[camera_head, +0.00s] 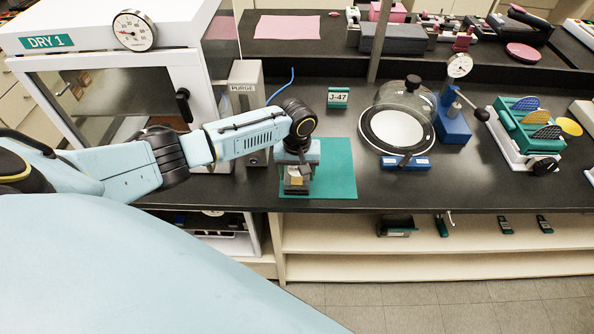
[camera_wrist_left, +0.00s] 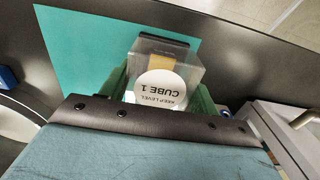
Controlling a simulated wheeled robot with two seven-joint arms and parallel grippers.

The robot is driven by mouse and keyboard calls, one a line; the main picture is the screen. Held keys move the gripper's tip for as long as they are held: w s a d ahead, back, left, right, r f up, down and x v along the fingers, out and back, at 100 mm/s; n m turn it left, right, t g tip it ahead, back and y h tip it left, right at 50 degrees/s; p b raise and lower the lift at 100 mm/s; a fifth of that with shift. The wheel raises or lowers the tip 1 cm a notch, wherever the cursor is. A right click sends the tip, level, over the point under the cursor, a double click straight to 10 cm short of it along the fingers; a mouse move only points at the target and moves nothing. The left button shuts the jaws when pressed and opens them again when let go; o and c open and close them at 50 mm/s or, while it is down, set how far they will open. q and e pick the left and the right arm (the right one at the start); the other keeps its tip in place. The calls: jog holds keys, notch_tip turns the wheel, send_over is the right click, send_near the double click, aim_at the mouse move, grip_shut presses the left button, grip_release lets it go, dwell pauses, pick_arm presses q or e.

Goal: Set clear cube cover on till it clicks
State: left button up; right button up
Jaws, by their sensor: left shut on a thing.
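The clear cube cover (camera_wrist_left: 190,72) shows in the wrist view as a see-through box with a round white label reading KEEP LEVEL, CUBE 1. A tan block and a dark edge show at or through it. My left gripper (camera_head: 296,182) is shut on the cover, with green fingers on both sides of it in the wrist view. In the head view the gripper points down over the green mat (camera_head: 338,170), near its left side. The gripper hides much of the cover, and I cannot tell whether the cover touches what is beneath it. My right gripper is not in view.
The PURGE box (camera_head: 246,85) and the DRY 1 cabinet (camera_head: 95,45) stand left of the mat. A J-47 sign (camera_head: 339,98) stands behind it. A glass dome (camera_head: 405,98) and a blue gauge stand (camera_head: 453,120) are to the right. The mat's right side is clear.

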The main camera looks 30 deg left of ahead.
pick_arm(q)
jog(key=shift+f, duration=0.7)
jog(key=o, duration=1.5)
jog(key=shift+c, duration=0.2)
jog(key=shift+c, duration=0.4)
notch_tip(320, 180, up, 2)
jog(key=shift+r+p, duration=0.25)
jog(key=shift+p, duration=1)
notch_tip(320, 180, up, 2)
jog(key=shift+r+p, duration=0.1)
jog(key=shift+p, duration=0.5)
jog(key=shift+r, duration=1.15)
